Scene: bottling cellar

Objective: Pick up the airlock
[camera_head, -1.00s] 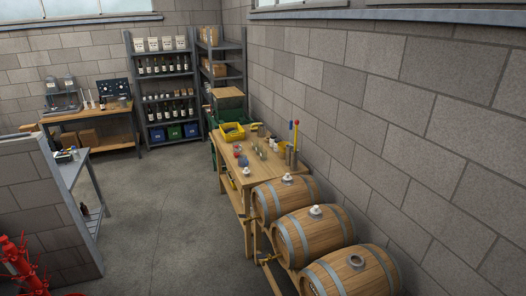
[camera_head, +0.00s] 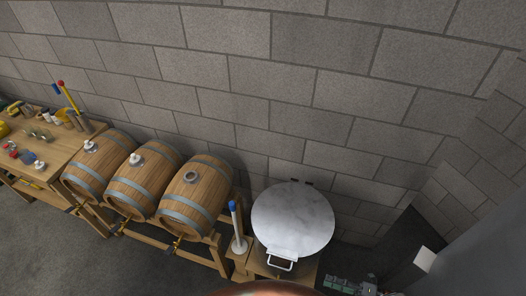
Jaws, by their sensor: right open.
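Two barrels carry small white fittings on top, one on the left barrel (camera_head: 89,146) and one on the middle barrel (camera_head: 135,159); whether either is the airlock is too small to tell. A small whitish piece (camera_head: 40,165) lies at the front of the workbench (camera_head: 60,157). The right barrel (camera_head: 192,203) has an open bung hole on top. My left gripper is out of view.
A round pale-lidded vessel (camera_head: 293,220) with a handle stands right of the barrels. A blue-topped upright tube (camera_head: 235,226) stands between them. A block wall (camera_head: 300,90) closes the back. Grey floor (camera_head: 60,245) is clear at the lower left.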

